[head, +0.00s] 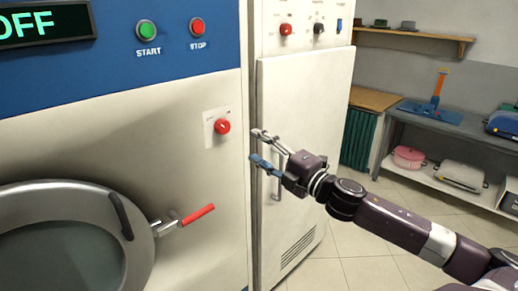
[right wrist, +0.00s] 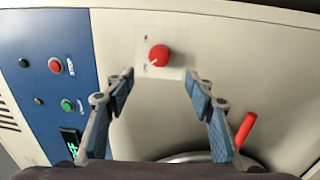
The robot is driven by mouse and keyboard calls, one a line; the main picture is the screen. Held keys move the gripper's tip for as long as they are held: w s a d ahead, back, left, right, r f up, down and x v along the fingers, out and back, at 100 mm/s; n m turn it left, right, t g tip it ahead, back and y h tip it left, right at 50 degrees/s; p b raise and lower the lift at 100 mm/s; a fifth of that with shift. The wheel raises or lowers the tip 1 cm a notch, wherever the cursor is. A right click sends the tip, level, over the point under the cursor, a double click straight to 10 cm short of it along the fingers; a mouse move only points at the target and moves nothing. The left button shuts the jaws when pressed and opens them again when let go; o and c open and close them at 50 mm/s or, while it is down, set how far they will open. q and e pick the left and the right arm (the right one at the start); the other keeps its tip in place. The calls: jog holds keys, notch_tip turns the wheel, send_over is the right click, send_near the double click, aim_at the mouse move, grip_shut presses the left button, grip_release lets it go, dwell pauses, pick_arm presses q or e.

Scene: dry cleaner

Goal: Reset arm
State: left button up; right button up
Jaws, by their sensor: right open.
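My right gripper (head: 257,147) is open and empty in the head view, in front of the machine and the tall cabinet beside it. Its fingers also show in the right wrist view (right wrist: 162,85), spread apart with nothing between them. A red knob (head: 222,126) on a white plate is left of the fingertips in the head view. In the right wrist view the red knob (right wrist: 159,55) appears beyond and between the fingers, with no visible contact. My left gripper is in neither view.
The machine has a round door (head: 62,240), a red-handled lever (head: 198,214), a green START button (head: 147,31) and a red STOP button (head: 197,27). Its display (head: 45,22) reads OFF. A tall cabinet (head: 300,100) stands close behind my gripper. Shelving (head: 470,130) is at right; the tiled floor (head: 370,245) is clear.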

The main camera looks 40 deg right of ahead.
dwell(0.5)
